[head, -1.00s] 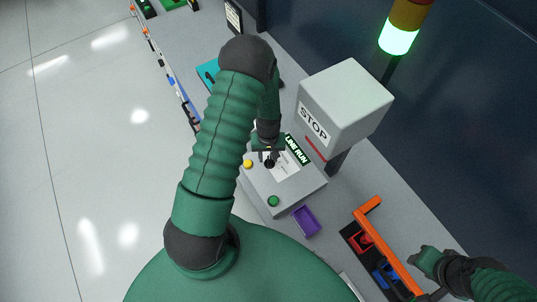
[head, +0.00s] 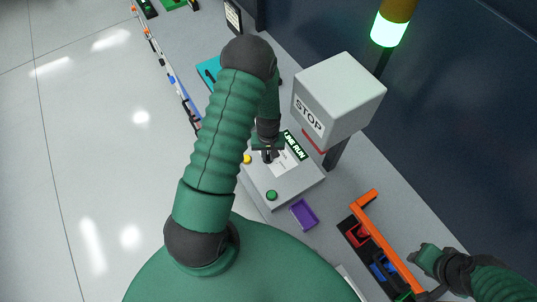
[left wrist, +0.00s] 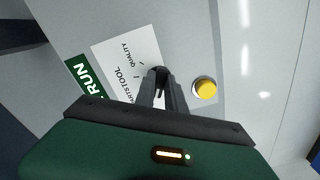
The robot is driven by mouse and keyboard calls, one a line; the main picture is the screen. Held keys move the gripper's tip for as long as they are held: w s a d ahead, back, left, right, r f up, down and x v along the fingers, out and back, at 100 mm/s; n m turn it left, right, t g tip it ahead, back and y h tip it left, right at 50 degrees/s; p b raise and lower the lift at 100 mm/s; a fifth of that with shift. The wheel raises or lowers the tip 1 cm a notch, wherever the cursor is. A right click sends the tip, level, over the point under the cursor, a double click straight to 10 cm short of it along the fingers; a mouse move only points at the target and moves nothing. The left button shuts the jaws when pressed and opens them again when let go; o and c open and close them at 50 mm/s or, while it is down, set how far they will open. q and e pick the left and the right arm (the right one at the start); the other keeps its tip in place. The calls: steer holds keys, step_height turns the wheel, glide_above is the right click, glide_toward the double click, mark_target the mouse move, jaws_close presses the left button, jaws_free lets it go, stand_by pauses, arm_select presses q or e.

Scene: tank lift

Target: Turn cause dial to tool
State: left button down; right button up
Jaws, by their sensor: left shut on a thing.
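The cause dial (left wrist: 158,71) is a small black knob on a white card (left wrist: 118,62) lettered PARTS, TOOL and QUALITY. The card lies on a grey sloped control box (head: 290,185). My left gripper (head: 268,157) is over the dial and hides most of it in the head view. In the left wrist view its two dark fingers (left wrist: 158,86) are shut on the knob. Which label the dial points to cannot be told. My right gripper (head: 427,260) is at the lower right, near an orange bar; its fingers are not clear.
The box also bears a green button (head: 271,195), a yellow button (left wrist: 205,89) and a LINE RUN sign (head: 296,145). A STOP box (head: 335,95) stands close behind. A purple tray (head: 304,214) and the orange bar (head: 385,240) over coloured bins lie to the right.

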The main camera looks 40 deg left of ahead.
arm_select(q)
steer(key=shift+w+r+m, duration=0.1)
steer(key=shift+w+m, duration=0.1)
steer(key=shift+m, duration=0.1)
steer(key=shift+s+a+m+b, duration=0.1)
steer(key=shift+a+m+b, duration=0.25)
steer(key=shift+m, duration=0.55)
steer(key=m, duration=0.2)
steer(key=shift+d+m+b, duration=0.2)
steer(key=shift+m+b, duration=0.1)
steer(key=shift+b, duration=0.1)
steer(key=m, duration=0.2)
steer(key=shift+a+m, duration=0.15)
steer(key=shift+m, duration=0.15)
steer(key=m, duration=0.3)
steer(key=shift+r+m, duration=0.1)
steer(key=shift+m, duration=0.3)
steer(key=shift+a+m, duration=0.15)
steer(key=shift+m, duration=2.05)
steer(key=shift+w, duration=0.2)
steer(key=c, duration=1.5)
jaws_free()
steer(key=shift+o, duration=0.5)
steer(key=shift+s, duration=0.15)
